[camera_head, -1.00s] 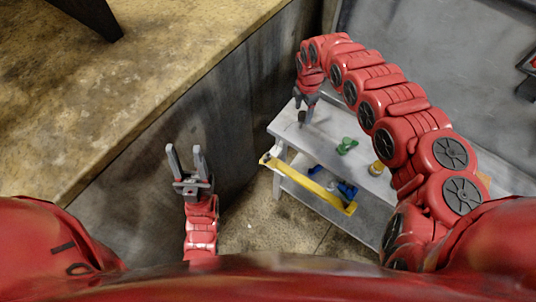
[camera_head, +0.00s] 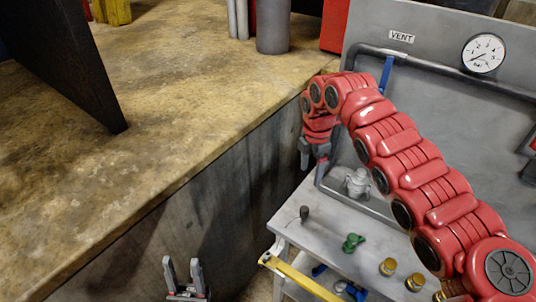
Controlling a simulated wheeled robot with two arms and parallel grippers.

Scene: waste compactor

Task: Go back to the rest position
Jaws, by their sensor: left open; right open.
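My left gripper (camera_head: 185,275) is at the bottom of the head view, left of the white workbench. Its two grey fingers point up, spread apart and empty. My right arm reaches in from the right over the workbench (camera_head: 335,254). My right gripper (camera_head: 313,160) hangs down near the bench's far left corner, close to the raised ledge wall. It holds nothing that I can see, and its fingers are partly hidden by the wrist.
Behind stands a grey panel with a gauge (camera_head: 483,53). A stained ledge (camera_head: 170,110) fills the left.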

